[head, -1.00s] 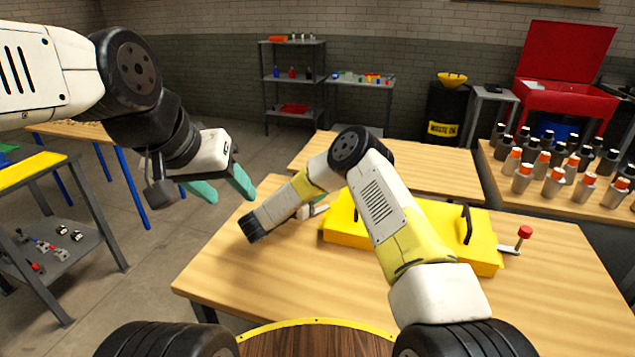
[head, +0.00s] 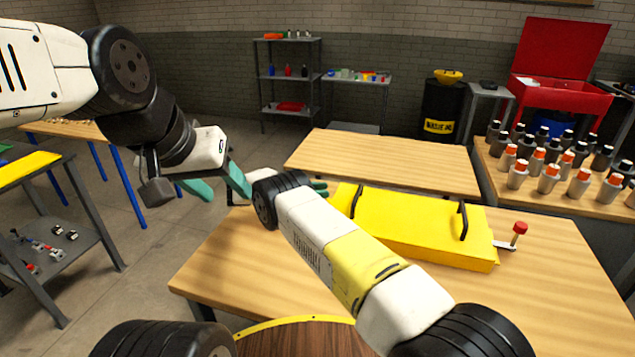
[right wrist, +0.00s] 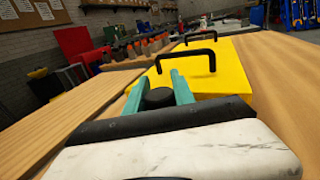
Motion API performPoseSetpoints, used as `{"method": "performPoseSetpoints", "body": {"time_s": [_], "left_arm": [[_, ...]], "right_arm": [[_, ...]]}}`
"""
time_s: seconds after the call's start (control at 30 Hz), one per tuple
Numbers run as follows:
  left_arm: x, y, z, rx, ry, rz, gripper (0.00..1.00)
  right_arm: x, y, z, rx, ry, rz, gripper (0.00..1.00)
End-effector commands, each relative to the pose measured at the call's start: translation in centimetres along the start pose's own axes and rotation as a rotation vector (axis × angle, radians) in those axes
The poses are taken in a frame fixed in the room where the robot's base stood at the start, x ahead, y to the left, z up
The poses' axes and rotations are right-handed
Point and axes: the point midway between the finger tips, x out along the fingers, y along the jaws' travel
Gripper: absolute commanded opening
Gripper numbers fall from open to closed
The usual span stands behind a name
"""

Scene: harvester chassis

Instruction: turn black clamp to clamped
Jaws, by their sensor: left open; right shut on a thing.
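The yellow chassis box (head: 415,230) lies on the near wooden table, with two black handles on top. My right gripper (head: 320,187) is at the box's left end, mostly hidden by my own arm in the head view. In the right wrist view its teal fingers (right wrist: 170,90) are shut on a round black knob, the black clamp (right wrist: 159,98). The clamp's lever is hidden, so its angle cannot be told. My left gripper (head: 217,185) is open and empty, in the air left of the table.
A red-knobbed clamp (head: 519,229) sticks out from the box's right end. Another wooden table (head: 390,160) stands behind. Several orange- and black-capped bottles (head: 550,175) stand on a table at the right. The near table's front is clear.

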Motion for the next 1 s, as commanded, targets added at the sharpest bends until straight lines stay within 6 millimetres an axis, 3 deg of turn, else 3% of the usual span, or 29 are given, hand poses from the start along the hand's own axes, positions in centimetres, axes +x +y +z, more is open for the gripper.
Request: {"method": "performPoseSetpoints", "body": {"time_s": [0.87, 0.9, 1.0], "left_arm": [[0.0, 0.0, 0.0, 0.0, 0.0, 0.0, 0.52], [0.0, 0.0, 0.0, 0.0, 0.0, 0.0, 0.52], [0.0, 0.0, 0.0, 0.0, 0.0, 0.0, 0.52]], "right_arm": [[0.06, -0.25, -0.1, -0.003, -0.001, -0.08, 0.0], [0.06, -0.25, -0.1, -0.003, -0.001, -0.081, 0.36], [0.07, -0.25, -0.09, -0.003, -0.001, -0.081, 0.52]]}}
